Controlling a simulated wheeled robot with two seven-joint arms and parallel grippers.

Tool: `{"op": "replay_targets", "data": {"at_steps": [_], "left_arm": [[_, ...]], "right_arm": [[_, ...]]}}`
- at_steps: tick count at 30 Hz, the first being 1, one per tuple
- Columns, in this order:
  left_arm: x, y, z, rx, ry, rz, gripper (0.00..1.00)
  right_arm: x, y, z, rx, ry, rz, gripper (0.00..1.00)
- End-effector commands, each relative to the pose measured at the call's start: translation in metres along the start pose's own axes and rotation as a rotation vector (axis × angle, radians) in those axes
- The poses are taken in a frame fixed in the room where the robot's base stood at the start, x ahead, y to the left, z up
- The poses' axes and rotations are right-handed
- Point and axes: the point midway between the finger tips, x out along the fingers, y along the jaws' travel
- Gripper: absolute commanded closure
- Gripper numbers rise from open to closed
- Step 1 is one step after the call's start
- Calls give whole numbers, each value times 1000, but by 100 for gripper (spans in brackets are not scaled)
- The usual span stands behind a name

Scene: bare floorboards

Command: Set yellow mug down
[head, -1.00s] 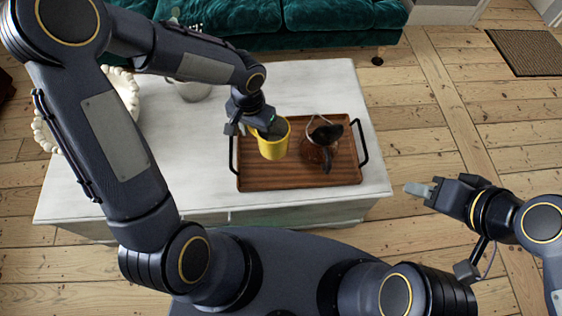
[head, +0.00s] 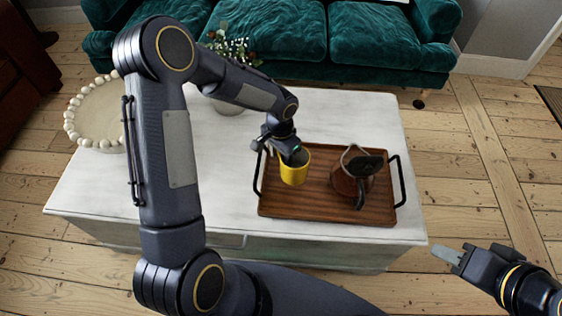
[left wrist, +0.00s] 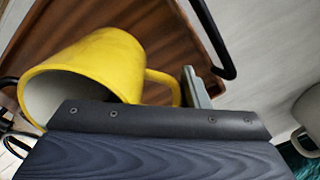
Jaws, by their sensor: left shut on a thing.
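The yellow mug (head: 294,168) is upright at the left part of the brown wooden tray (head: 325,207), on the white table. My left gripper (head: 284,149) is shut on it from its far left side; the fingers partly hide its top. I cannot tell whether its base touches the tray. In the left wrist view the yellow mug (left wrist: 100,62) shows its open mouth at left and its handle beside the grey finger (left wrist: 196,90). My right gripper (head: 452,256) is empty off the table's front right corner, seen side-on.
A glass coffee pot (head: 350,183) with a dark handle stands on the tray right of the mug. The tray has black handles at both ends. A beaded round tray (head: 95,115) and a flower vase (head: 229,106) are at the table's back left. A green sofa (head: 270,35) stands behind.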

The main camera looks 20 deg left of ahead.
Motion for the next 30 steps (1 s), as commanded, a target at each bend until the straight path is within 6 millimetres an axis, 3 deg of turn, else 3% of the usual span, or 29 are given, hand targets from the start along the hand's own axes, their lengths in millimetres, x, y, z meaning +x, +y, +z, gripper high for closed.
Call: {"op": "replay_targets", "data": {"at_steps": [10, 16, 28, 29, 30], "left_arm": [[25, -18, -12, -1, 1, 0, 98], [54, -19, -12, 0, 0, 1, 98], [60, -19, -13, 0, 2, -1, 98], [59, -19, -12, 0, 1, -1, 55], [59, -19, -12, 0, 1, 0, 50]], "right_arm": [[5, 2, 2, 0, 0, 0, 64], [10, 5, 5, 0, 0, 0, 64], [14, 6, 7, 0, 0, 0, 64], [13, 6, 6, 0, 0, 0, 64], [12, 6, 6, 0, 0, 0, 64]]}}
